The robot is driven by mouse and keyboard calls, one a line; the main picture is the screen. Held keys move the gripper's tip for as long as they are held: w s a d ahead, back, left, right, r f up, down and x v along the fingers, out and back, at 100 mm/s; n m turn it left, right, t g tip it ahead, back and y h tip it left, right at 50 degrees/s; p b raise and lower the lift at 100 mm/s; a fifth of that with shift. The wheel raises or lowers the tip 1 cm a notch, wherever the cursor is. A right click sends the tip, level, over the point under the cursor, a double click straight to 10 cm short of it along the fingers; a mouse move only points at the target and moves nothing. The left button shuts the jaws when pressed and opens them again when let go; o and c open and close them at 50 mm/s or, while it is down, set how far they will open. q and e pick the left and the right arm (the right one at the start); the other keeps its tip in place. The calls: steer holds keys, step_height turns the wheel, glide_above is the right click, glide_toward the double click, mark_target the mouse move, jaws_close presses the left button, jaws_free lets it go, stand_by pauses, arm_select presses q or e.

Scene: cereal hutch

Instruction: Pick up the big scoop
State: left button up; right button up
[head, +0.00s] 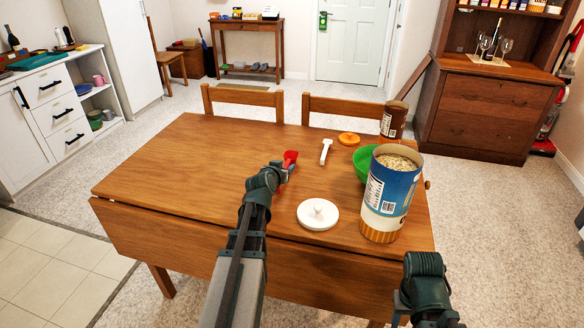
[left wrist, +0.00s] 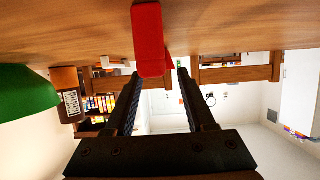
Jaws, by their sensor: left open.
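A red scoop (head: 290,156) lies on the wooden table, left of a white scoop (head: 326,150). Which one is the big scoop I cannot tell for sure. My left gripper (head: 284,172) is at the near end of the red scoop and covers part of it. In the left wrist view the red scoop (left wrist: 149,38) shows just beyond the tips of my open left gripper (left wrist: 160,74), roughly in line with the gap and toward one finger. It does not look gripped. My right arm shows at lower right, its jaws not clearly seen.
On the table's right stand a large blue oat canister (head: 389,195), a green bowl (head: 364,165) and a brown jar (head: 393,120). A white knobbed lid (head: 318,214) and an orange lid (head: 349,138) lie flat. The table's left half is clear. Chairs (head: 243,98) stand behind.

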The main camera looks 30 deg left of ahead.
arm_select(q)
steer(key=x, duration=0.3)
steer(key=shift+b, duration=0.4)
steer(key=shift+s+r, duration=0.1)
steer(key=shift+s, duration=0.05)
arm_select(e)
steer(key=shift+w+d+f, duration=0.45)
steer(key=shift+f, duration=0.05)
arm_select(q)
steer(key=shift+c, duration=0.3)
jaws_close()
steer(key=shift+r, duration=0.15)
arm_select(e)
steer(key=shift+r, duration=0.1)
